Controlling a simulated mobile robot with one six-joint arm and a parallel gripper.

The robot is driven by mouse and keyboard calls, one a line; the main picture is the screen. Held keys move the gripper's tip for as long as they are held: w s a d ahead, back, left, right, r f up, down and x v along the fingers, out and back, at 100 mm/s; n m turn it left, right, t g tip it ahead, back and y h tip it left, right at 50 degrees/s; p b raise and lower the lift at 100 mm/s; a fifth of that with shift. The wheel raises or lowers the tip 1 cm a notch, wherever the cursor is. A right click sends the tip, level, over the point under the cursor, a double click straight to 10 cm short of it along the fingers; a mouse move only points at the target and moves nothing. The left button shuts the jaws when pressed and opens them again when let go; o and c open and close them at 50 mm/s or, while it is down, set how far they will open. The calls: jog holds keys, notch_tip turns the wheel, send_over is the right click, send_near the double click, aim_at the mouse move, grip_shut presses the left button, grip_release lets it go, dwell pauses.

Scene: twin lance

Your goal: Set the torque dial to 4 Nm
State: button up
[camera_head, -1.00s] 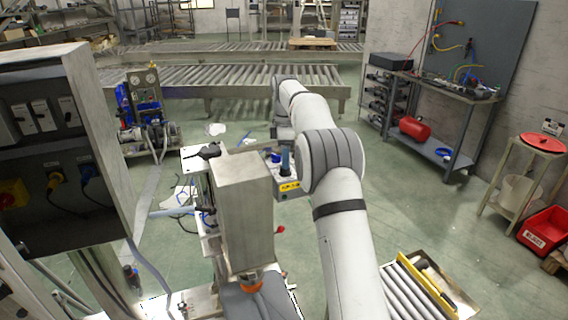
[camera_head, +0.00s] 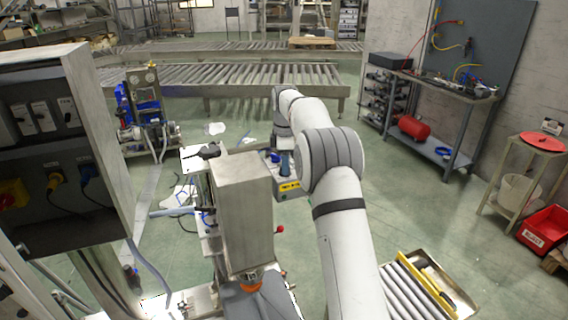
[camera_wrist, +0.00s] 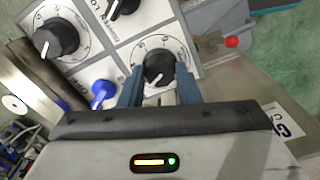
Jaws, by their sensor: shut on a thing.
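In the wrist view, a black dial (camera_wrist: 159,67) with a white pointer line sits on a round white numbered scale on a pale panel (camera_wrist: 158,20). My gripper (camera_wrist: 157,78) has its two blue fingers on either side of this dial and is shut on it. The pointer line points down and to the left in the picture. The scale's numbers and the label beside it are too small to read surely. In the head view my arm and a grey column hide most of the panel and the dial.
The same panel carries another black dial (camera_wrist: 56,37) at left, one at the top edge (camera_wrist: 123,6), and a blue knob (camera_wrist: 103,92) close to my left finger. A red button (camera_wrist: 232,41) lies to the right. A grey column (camera_head: 243,215) stands left of my arm.

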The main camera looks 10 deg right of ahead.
jog(key=shift+a, duration=0.1)
jog(key=shift+c, duration=0.8)
jog(key=m+p, duration=0.2)
jog(key=m, duration=0.2)
jog(key=shift+r, duration=0.1)
jog(key=m+p, duration=0.1)
jog(key=m, duration=0.4)
jog(key=shift+m+p, duration=0.3)
jog(key=shift+m, duration=0.1)
jog(key=o, duration=1)
